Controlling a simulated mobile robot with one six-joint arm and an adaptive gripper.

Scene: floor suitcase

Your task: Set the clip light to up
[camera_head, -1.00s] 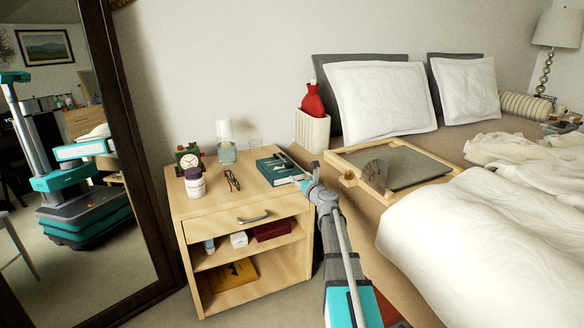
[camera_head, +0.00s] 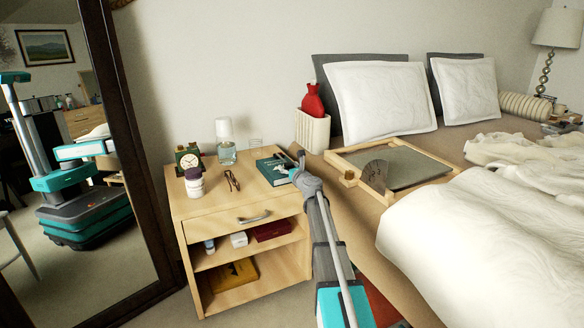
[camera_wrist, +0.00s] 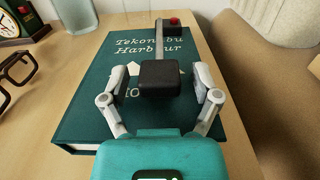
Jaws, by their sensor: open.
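The clip light lies over the green book (camera_head: 270,172) on the nightstand. In the wrist view its dark, rounded square head (camera_wrist: 158,80) is over the book cover (camera_wrist: 85,112). A thin grey arm runs from the head to a dark block with a red button (camera_wrist: 174,21) at the book's far edge. My gripper (camera_wrist: 164,70) is open, with one finger on each side of the light's head; whether they touch it I cannot tell. In the head view my gripper (camera_head: 298,164) is at the book's right side, and its fingers are hard to make out.
On the nightstand (camera_head: 252,205) are glasses (camera_head: 232,181), a clock (camera_head: 189,161), a pill bottle (camera_head: 194,183) and a small lamp (camera_head: 226,143). The bed, with a wooden tray (camera_head: 440,155), is to the right. A tall mirror (camera_head: 130,130) stands at the left.

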